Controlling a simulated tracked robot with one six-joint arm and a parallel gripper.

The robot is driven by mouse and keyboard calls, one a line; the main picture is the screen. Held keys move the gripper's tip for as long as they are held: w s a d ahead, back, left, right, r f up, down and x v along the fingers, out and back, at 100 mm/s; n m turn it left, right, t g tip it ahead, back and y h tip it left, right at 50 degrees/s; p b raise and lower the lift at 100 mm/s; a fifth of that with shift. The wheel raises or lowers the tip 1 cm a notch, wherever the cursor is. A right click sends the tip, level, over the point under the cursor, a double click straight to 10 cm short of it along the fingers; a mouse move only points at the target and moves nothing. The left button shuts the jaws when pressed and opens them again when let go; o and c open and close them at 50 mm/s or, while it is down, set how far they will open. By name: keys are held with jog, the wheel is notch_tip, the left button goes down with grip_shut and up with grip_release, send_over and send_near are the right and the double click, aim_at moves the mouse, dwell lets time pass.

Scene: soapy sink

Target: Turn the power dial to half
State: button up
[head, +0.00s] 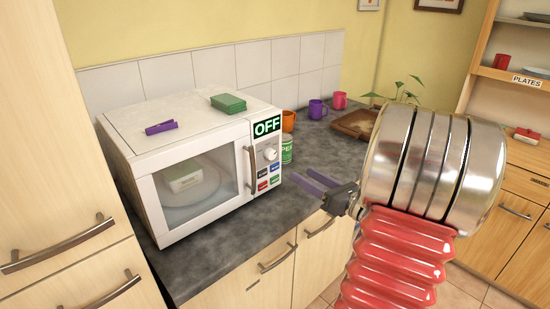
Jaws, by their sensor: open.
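A white microwave (130,143) stands on the dark counter with its door shut. Its display (267,126) reads OFF. The power dial (270,155) is a round pale knob on the control panel, below the display and above several coloured buttons. The dial's pointer is too small to read. My gripper (303,183) is to the right of the panel and slightly lower than the dial, its purple fingers open and apart from the microwave. Nothing shows between the fingers. A pale block-shaped item (184,180) is visible through the microwave window.
A purple clip (161,127) and a green sponge-like block (228,103) lie on the microwave. A green can (287,150) and an orange mug (288,121) stand close beside the panel. Purple (316,109) and pink (339,100) mugs and a brown tray (354,123) are farther back.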

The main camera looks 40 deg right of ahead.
aim_at(273, 156)
jog(key=shift+s+d, duration=0.1)
jog(key=shift+d, duration=0.1)
jog(key=w, duration=1.4)
jog(key=shift+a, duration=0.25)
